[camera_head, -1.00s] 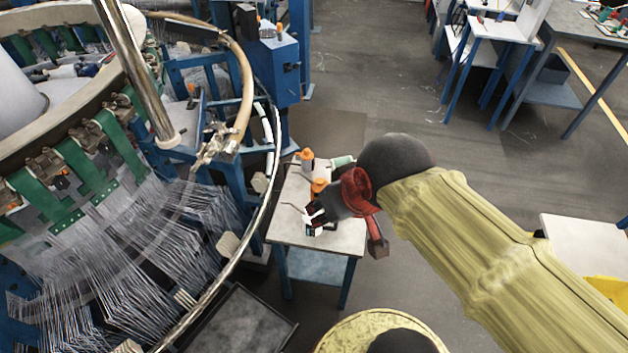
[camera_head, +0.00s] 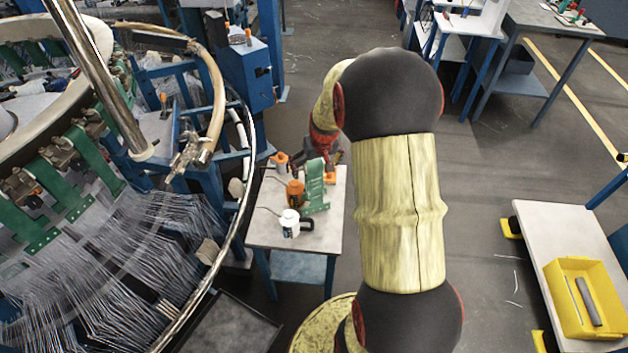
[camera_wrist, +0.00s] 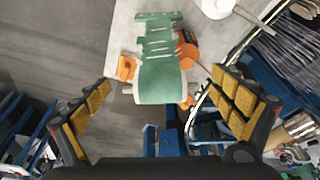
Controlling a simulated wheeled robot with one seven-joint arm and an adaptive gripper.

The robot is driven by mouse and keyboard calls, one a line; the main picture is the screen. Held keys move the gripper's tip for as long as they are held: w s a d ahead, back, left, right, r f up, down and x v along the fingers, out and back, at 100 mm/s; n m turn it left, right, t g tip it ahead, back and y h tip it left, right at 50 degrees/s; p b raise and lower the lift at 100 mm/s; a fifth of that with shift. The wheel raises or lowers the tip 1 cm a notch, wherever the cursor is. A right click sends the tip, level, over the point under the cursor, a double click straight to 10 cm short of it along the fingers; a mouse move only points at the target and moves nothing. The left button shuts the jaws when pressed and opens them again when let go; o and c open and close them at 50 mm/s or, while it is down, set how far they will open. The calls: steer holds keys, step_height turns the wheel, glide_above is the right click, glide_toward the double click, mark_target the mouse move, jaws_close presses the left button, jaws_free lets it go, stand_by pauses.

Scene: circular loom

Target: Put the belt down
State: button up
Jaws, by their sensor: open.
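The green belt (camera_head: 315,188) is on the small table (camera_head: 262,228), near its far edge. In the wrist view the belt (camera_wrist: 160,60) is a green strip with slots at one end and a wider, curved near end. My gripper (camera_wrist: 163,92) is open, its yellow-padded fingers spread on either side of the belt's near end and apart from it. In the head view my gripper (camera_head: 324,158) is just behind the belt, partly hidden by my arm.
Orange tools (camera_head: 295,193) stand close beside the belt, and a white container (camera_head: 290,222) is nearer the table's front. The circular loom (camera_head: 150,230) with its threads is at left. A yellow bin (camera_head: 580,300) rests on a table at right. Open floor lies between.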

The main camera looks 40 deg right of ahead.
mark_target(314, 175)
steer(key=b+x, duration=0.2)
steer(key=x, duration=0.4)
steer(key=shift+f, duration=0.15)
steer(key=shift+c, duration=0.9)
steer(key=c, duration=2.1)
steer(key=shift+c, duration=0.5)
